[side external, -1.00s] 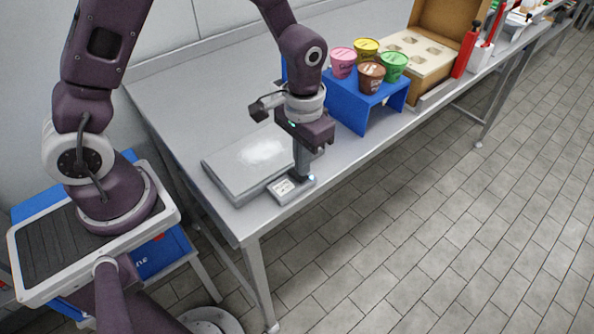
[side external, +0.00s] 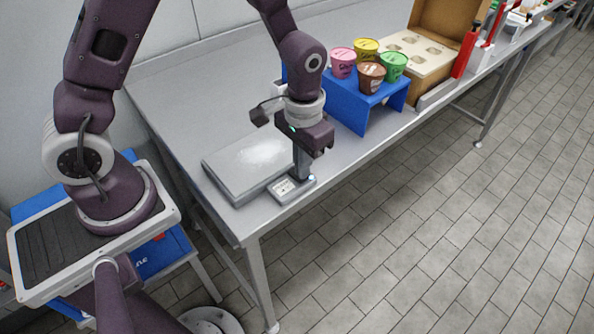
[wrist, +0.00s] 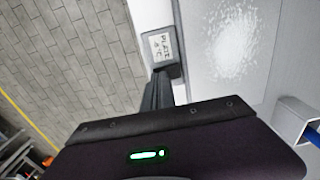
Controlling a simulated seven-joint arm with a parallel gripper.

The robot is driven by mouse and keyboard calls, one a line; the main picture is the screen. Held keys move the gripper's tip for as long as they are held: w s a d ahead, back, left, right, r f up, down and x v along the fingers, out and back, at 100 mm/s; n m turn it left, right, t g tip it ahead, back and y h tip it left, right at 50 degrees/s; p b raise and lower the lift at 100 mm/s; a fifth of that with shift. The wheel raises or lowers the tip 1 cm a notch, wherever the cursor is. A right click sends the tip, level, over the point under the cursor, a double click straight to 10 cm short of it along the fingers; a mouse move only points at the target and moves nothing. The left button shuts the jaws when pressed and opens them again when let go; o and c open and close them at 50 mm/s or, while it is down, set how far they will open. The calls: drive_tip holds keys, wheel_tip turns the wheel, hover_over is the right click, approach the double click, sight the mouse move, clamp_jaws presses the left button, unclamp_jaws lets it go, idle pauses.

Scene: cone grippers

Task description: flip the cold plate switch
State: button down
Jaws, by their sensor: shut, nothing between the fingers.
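The cold plate (side external: 225,170) is a flat grey slab with a frosty white patch, lying on the steel table; it also shows in the wrist view (wrist: 205,80). Its small control box (side external: 282,190) sits at the plate's front corner, with a label reading something like "PLATE" and "°C" in the wrist view (wrist: 161,47). My gripper (side external: 303,176) is shut and empty, pointing down with its fingertips at the right end of the box. In the wrist view the fingers (wrist: 160,80) reach the box's dark end. The switch itself is hidden by the fingers, and I cannot tell its position.
A blue stand (side external: 345,105) with several coloured cups is to the right of my gripper. A cardboard box with a white insert (side external: 415,50) stands farther back. The table's front edge (side external: 345,168) is close to the control box. The table left of the plate is clear.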

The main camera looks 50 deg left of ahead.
drive_tip(key=shift+f, duration=0.45)
drive_tip(key=shift+r, duration=3.55)
drive_tip(key=shift+r, duration=0.1)
drive_tip(key=s+a+r+t, duration=0.25)
drive_tip(key=s+r, duration=0.25)
drive_tip(key=r, duration=0.6)
drive_tip(key=s+a+r+t, duration=0.2)
drive_tip(key=s+r, duration=0.3)
drive_tip(key=s, duration=0.7)
drive_tip(key=shift+a+r+t, duration=0.15)
drive_tip(key=shift+r+t, duration=0.05)
drive_tip(key=shift+t, duration=0.35)
